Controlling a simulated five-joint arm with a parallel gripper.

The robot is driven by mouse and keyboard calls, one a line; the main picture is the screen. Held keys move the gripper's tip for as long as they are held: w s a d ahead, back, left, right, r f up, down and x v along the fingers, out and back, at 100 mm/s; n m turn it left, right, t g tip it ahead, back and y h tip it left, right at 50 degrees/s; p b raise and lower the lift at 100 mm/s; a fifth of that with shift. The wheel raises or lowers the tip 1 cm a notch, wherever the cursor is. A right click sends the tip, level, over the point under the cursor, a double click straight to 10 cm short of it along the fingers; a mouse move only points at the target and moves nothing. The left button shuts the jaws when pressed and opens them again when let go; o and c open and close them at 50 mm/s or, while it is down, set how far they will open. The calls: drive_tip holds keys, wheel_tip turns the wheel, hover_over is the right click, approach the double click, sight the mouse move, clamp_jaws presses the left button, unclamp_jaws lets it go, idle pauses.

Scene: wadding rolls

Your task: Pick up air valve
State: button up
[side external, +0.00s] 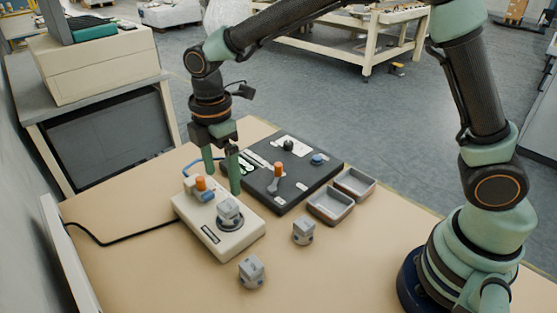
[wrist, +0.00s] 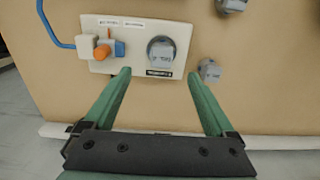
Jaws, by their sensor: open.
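What looks like the air valve, a pale block with an orange knob (side external: 200,184) and a blue fitting, sits on the left part of a beige box (side external: 212,241). A blue hose runs to it. It also shows in the wrist view with its orange knob (wrist: 102,52), upper left of my fingers. My gripper (side external: 221,180) is open and empty, with green fingers pointing down above the box. In the wrist view the fingertips (wrist: 158,75) are spread, with the valve outside and left of them. A grey part (side external: 229,211) in a round seat stands on the box's right part.
A dark panel (side external: 315,181) with knobs and a second orange-topped piece (side external: 278,170) lies behind. Two grey trays (side external: 331,217) (side external: 368,182) sit at right. A black cable crosses the left.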

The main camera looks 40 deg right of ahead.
sight(227, 205)
wheel_tip(227, 205, down, 10)
drive_tip(key=shift+s, duration=0.15)
idle(0.4)
clamp_jaws()
